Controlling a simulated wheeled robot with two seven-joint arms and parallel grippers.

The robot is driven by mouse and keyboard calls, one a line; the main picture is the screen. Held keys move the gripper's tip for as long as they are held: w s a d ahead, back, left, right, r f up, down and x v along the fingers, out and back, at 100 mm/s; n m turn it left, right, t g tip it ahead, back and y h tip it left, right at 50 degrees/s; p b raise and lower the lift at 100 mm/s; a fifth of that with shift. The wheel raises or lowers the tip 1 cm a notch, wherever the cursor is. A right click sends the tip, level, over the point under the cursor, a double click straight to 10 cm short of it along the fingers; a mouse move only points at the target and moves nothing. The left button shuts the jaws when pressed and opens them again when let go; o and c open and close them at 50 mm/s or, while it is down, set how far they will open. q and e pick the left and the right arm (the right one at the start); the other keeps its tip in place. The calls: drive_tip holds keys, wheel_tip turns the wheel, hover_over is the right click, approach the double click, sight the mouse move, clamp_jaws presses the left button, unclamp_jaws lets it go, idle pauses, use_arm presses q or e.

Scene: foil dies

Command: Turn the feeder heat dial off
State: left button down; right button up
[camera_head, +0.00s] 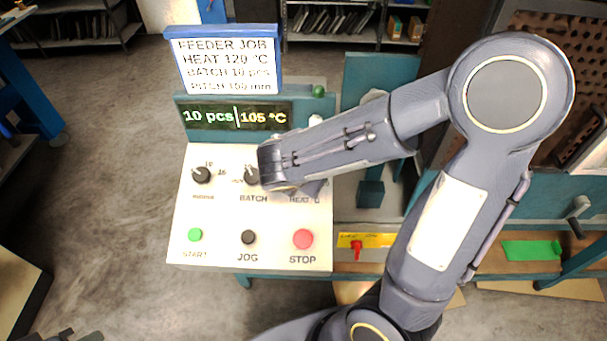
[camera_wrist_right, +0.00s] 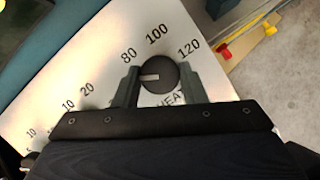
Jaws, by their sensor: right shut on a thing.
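The heat dial (camera_wrist_right: 158,75) is a round black knob with a white mark on the pale control panel (camera_head: 180,220). In the right wrist view its mark points left, to the side of the printed 80; 100 and 120 are printed farther round. My right gripper (camera_wrist_right: 159,86) is shut on the dial, one finger on each side.
The display (camera_head: 236,117) reads 10 pcs and 105 °C. Above it a sign (camera_head: 225,60) lists heat 120 °C. A batch dial (camera_head: 251,176) and another dial (camera_head: 201,175) sit to the left. Start (camera_head: 195,235), jog (camera_head: 248,237) and stop (camera_head: 302,239) buttons lie below.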

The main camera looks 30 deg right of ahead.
drive_tip(key=n, duration=0.3)
drive_tip(key=n+t+y+p, duration=0.1)
drive_tip(key=n, duration=0.2)
drive_tip(key=shift+s+d+t, duration=0.1)
drive_tip(key=shift+t, duration=0.2)
drive_tip(key=shift+n, duration=0.4)
drive_tip(key=o, duration=1)
drive_tip(key=p+v, duration=0.2)
drive_tip(key=v, duration=0.5)
drive_tip(key=shift+s+r+p, duration=0.25)
drive_tip(key=shift+r+p, duration=0.05)
drive_tip(key=shift+p, duration=0.1)
